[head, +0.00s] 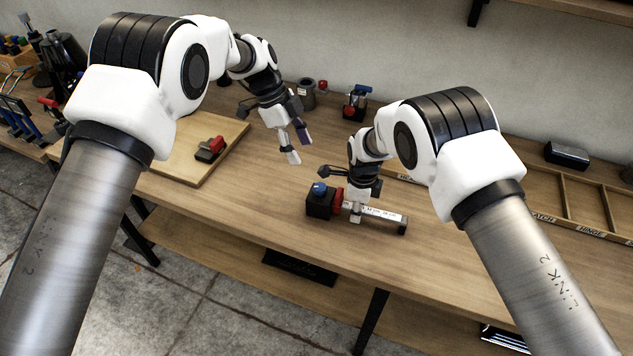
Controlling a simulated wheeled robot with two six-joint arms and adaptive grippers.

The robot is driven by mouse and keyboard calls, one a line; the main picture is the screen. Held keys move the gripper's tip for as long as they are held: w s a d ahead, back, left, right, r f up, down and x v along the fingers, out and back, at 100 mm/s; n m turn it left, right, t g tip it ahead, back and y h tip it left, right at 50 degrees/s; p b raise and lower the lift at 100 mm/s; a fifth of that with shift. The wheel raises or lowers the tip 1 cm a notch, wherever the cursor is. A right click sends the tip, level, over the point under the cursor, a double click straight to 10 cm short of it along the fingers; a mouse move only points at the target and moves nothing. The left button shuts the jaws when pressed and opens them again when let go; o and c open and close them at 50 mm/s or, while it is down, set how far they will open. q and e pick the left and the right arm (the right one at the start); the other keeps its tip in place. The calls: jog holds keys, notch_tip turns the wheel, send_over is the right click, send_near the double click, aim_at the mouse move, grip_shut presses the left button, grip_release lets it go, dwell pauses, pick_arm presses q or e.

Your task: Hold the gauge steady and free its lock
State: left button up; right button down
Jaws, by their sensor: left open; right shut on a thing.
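The gauge (385,216) lies on the wooden table near its front edge. It has a black block with a blue knob (319,188) at its left end, a red part (338,200) beside the block, and a pale marked bar running right to a dark end. My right gripper (356,214) points down and is shut on the gauge's bar, just right of the red part. Its fingers hide a little of the bar. My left gripper (297,147) is open and empty, above the table, up and left of the gauge. Which part is the lock, I cannot tell.
A red and black item (210,149) lies on a wooden board (185,165) at left. A grey cup (307,95) and a blue-topped item (356,103) stand at the back. A labelled divided tray (570,200) lies at right. Table around the gauge is clear.

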aim_at(319, 187)
pick_arm(q)
jog(key=x, duration=1.1)
jog(key=shift+s+d+f, duration=0.1)
jog(key=shift+d+f, duration=0.05)
jog(key=shift+f, duration=0.25)
grip_shut()
